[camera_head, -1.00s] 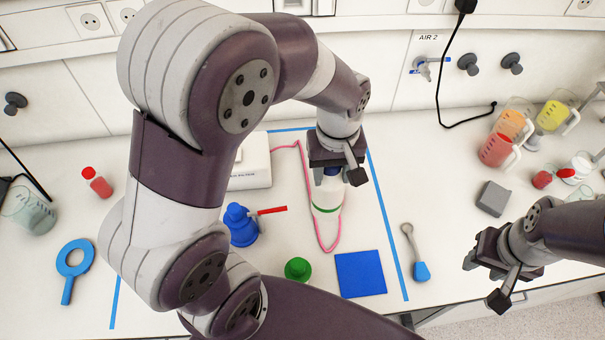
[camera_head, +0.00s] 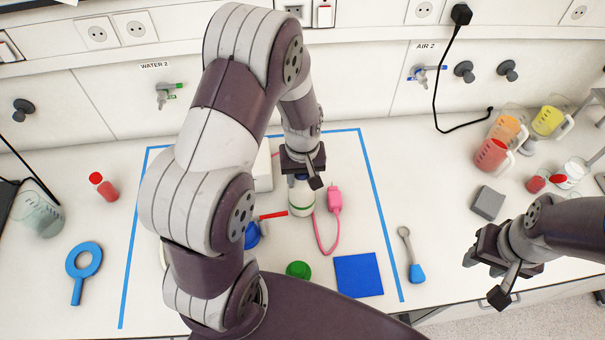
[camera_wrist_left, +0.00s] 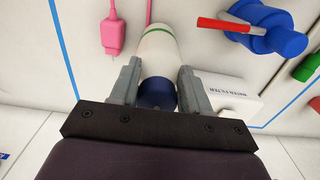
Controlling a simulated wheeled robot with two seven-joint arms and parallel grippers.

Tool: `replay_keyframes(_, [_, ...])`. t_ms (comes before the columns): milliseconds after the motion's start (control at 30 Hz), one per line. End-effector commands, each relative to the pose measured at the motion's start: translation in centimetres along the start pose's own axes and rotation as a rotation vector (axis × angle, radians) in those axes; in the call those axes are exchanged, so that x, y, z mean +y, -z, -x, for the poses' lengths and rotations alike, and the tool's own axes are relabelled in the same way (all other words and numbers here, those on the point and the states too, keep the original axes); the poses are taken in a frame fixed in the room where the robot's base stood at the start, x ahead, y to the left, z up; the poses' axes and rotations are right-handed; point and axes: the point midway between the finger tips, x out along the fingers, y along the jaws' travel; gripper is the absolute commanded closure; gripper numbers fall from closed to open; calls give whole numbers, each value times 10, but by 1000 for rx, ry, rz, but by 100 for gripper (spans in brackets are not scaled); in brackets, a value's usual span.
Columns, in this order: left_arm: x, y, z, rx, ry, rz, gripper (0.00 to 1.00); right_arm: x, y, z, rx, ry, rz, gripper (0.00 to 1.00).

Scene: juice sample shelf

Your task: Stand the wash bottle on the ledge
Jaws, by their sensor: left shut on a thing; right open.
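The wash bottle (camera_head: 301,206), white with a green band and a blue cap, hangs upright under my left gripper (camera_head: 302,180). In the left wrist view the same bottle (camera_wrist_left: 159,52) sits between the two grey fingers of the left gripper (camera_wrist_left: 158,86), which are shut around its upper part near the cap. I cannot tell how far its base is from the bench. The white ledge (camera_head: 385,35) runs along the back wall under the sockets. My right gripper (camera_head: 490,270) is open and empty above the bench's front right edge.
A pink plug with cord (camera_head: 335,200) lies right of the bottle. A blue vessel with a red spout (camera_wrist_left: 262,28), a white water filter box (camera_wrist_left: 228,92), a green piece (camera_head: 298,270) and a blue square (camera_head: 358,275) are close by. Taps and black knobs stick out below the ledge.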

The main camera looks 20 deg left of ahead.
Motion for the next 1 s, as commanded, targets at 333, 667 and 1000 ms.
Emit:
replay_keyframes(333, [0,0,-3,-1,0,0,28,0,0,-2,0,0,0,57])
replay_keyframes(667, [0,0,6,2,-1,0,28,0,0,-4,0,0,0,57])
replay_keyframes(1000, [1,1,90,4,-2,0,28,0,-3,-26,0,0,0,57])
